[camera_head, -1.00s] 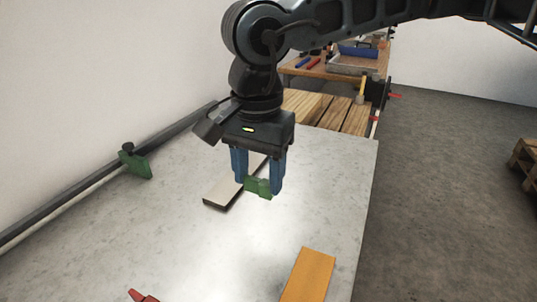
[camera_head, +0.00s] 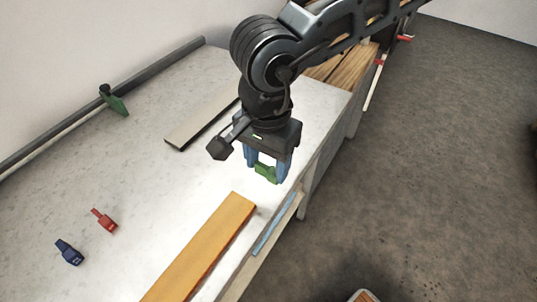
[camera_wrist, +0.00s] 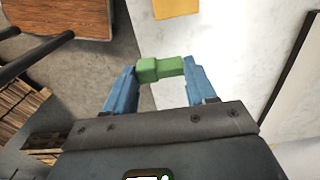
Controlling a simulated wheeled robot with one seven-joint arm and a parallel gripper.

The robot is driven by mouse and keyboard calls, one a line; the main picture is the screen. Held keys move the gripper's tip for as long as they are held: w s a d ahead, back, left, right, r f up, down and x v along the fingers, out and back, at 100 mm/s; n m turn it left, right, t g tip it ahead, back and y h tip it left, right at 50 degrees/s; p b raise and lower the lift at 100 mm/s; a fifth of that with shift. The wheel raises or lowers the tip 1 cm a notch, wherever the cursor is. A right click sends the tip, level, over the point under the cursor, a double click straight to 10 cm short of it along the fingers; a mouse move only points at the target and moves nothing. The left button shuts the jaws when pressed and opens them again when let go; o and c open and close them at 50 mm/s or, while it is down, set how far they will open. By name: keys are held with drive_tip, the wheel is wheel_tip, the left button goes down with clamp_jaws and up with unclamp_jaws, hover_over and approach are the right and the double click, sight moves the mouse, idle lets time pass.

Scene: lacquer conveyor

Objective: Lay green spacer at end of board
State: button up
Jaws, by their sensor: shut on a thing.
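A small green spacer (camera_head: 265,172) is held between the two blue fingers of my gripper (camera_head: 266,170). In the wrist view the green spacer (camera_wrist: 160,68) spans the gap between the fingertips of my gripper (camera_wrist: 160,72). The gripper is above the grey table, near its right edge. An orange-yellow board (camera_head: 205,250) lies flat on the table, in front of and to the left of the gripper. The board's far end is the part closest to the gripper. In the wrist view part of the board (camera_wrist: 176,7) shows at the top edge.
A grey-beige board (camera_head: 202,124) lies behind, left of the gripper. A red clamp-like piece (camera_head: 104,220) and a dark blue one (camera_head: 69,252) sit at left. A blue strip (camera_head: 272,226) lies along the right edge.

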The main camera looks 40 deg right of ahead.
drive_tip(key=shift+f+b, duration=0.1)
drive_tip(key=shift+b, duration=0.55)
wheel_tip(320, 180, down, 6)
drive_tip(key=b, duration=0.7)
drive_tip(key=o, duration=1.1)
wheel_tip(320, 180, up, 8)
drive_tip(key=shift+f, duration=0.1)
